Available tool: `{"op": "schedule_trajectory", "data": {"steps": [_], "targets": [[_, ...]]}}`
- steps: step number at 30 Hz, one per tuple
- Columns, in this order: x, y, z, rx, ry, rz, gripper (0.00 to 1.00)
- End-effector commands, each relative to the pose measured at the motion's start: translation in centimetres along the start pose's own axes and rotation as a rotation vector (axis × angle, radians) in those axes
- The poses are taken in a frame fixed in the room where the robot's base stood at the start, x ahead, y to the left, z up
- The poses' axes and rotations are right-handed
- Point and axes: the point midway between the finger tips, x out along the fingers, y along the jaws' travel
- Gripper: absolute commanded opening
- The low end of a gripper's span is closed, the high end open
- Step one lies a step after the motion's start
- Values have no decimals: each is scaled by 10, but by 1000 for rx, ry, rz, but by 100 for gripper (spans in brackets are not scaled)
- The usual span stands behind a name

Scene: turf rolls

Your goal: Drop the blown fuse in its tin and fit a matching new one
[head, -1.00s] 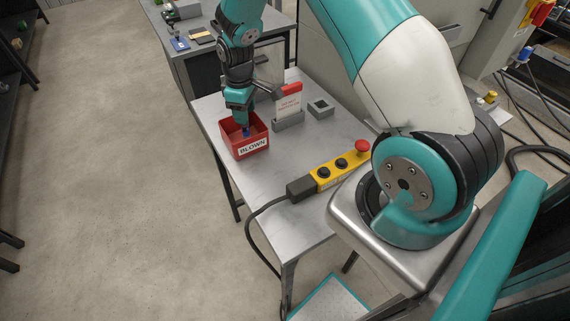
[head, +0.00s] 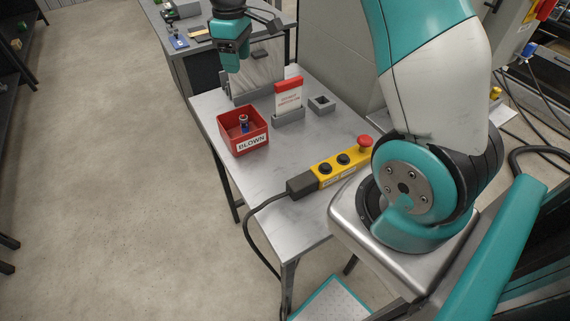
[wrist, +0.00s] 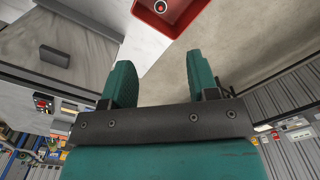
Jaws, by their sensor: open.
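The red tin labelled BLOWN (head: 251,144) stands on the metal table. My gripper (head: 232,68) is above the table's far end, behind and above the tin. In the wrist view my gripper (wrist: 163,78) has its two teal fingers apart with nothing between them. I cannot identify a new fuse for certain.
A sign with a red top (head: 289,95) and a small grey square socket block (head: 321,103) stand right of the tin. A yellow control box (head: 340,163) with a red button lies nearer. A grey-streaked panel (head: 262,75) is behind. A bench with a blue item (head: 180,43) is further back.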

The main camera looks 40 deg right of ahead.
Motion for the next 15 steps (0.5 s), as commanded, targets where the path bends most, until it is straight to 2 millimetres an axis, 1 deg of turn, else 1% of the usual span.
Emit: {"op": "schedule_trajectory", "data": {"steps": [1,3,6,10,15], "targets": [[-9,0,0,0,4,3,54],[-20,0,0,0,2,2,54],[-31,0,0,0,1,1,54],[-37,0,0,0,0,0,54],[-38,0,0,0,-1,-1,54]]}}
